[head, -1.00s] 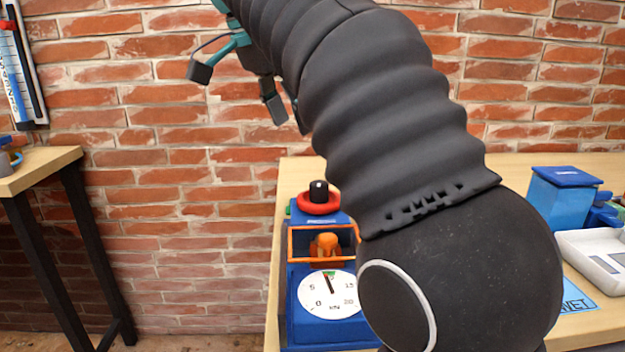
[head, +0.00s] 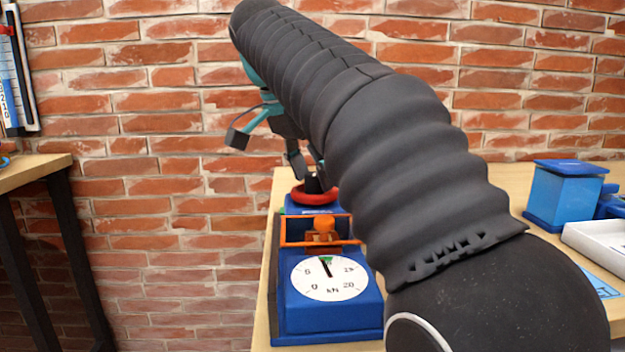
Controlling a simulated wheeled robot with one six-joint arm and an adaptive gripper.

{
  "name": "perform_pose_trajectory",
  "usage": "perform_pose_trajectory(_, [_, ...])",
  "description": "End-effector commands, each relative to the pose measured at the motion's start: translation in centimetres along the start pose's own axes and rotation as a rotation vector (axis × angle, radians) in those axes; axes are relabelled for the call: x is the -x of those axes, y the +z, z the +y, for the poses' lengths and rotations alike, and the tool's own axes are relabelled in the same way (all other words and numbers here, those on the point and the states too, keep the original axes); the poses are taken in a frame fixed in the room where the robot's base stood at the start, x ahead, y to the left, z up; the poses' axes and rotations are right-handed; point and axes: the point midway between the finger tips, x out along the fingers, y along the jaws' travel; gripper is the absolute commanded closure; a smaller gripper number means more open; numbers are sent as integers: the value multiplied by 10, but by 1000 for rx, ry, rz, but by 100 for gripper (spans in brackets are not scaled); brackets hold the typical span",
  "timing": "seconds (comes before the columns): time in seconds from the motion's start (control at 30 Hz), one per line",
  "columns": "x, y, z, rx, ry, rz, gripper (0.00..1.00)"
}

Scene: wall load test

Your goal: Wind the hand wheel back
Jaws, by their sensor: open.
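The red hand wheel (head: 313,196) with a dark hub sits at the back top of a blue test machine (head: 325,318) on the wooden bench. The machine has an orange frame around an orange piece (head: 324,228) and a white dial marked kN (head: 329,278), its black needle pointing near the green mark at the top. My gripper (head: 305,172) is open, pointing down at the wheel, its fingers beside or just above the hub. My arm partly covers it, and I cannot tell whether the fingers touch the hub.
A blue box with a lid (head: 564,195) and a white tray (head: 600,245) stand at the right of the bench. A second wooden table (head: 35,172) is at the left. A brick wall (head: 150,120) closes the back.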

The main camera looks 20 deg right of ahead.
Motion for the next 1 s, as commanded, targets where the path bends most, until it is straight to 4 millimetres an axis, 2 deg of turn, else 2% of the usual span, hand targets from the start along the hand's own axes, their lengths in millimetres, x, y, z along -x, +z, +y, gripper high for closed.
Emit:
perform_pose_trajectory(0.3, [-3,0,0,0,-1,0,41])
perform_pose_trajectory(0.33, [-3,0,0,0,-1,0,43])
perform_pose_trajectory(0.57, [-3,0,0,0,0,0,100])
perform_pose_trajectory(1.0, [-2,0,1,72,-29,0,100])
